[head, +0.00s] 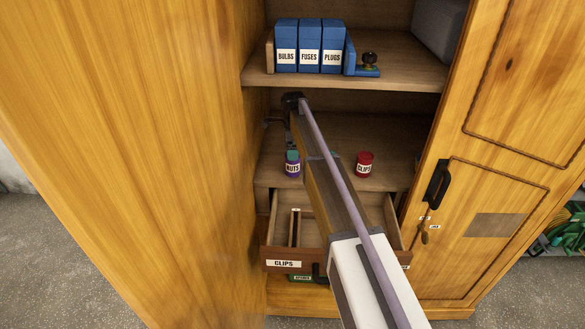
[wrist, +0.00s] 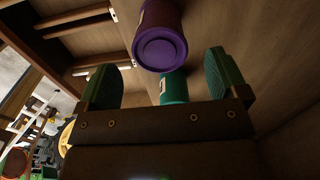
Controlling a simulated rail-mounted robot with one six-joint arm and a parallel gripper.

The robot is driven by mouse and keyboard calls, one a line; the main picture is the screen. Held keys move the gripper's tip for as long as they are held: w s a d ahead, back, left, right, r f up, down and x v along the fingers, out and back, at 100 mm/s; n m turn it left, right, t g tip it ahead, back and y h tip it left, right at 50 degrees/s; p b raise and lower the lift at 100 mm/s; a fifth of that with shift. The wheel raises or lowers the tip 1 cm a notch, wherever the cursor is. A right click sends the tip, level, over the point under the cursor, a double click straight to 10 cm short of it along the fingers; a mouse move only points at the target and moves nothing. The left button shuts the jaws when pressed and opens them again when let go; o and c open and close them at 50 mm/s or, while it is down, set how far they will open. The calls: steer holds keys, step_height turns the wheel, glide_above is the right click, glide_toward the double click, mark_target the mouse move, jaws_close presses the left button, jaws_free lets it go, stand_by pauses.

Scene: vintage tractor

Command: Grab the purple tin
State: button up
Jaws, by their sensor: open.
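The purple tin (head: 293,168), labelled NUTS, stands on the middle shelf of the open cabinet, left of my arm in the head view. In the wrist view the purple tin (wrist: 160,42) shows its round end, just beyond and between my fingertips. My gripper (wrist: 163,62) is open, with green-padded fingers on either side and a visible gap to the tin. In the head view my gripper is over the left of the shelf, partly hidden by the arm. A teal tin (wrist: 174,88) shows between the fingers, partly covered by the purple tin.
A red tin (head: 364,165) labelled CLIPS stands right of my arm. Blue boxes (head: 309,48) and a stamp (head: 369,62) sit on the upper shelf above. An open drawer (head: 283,262) juts out below. The cabinet door (head: 500,150) stands at right.

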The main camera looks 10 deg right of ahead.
mark_target(293, 164)
steer(key=shift+s, duration=0.15)
step_height(293, 164, down, 6)
steer(key=b, duration=0.5)
steer(key=shift+a+r, duration=0.1)
steer(key=shift+r, duration=0.3)
steer(key=c, duration=1.2)
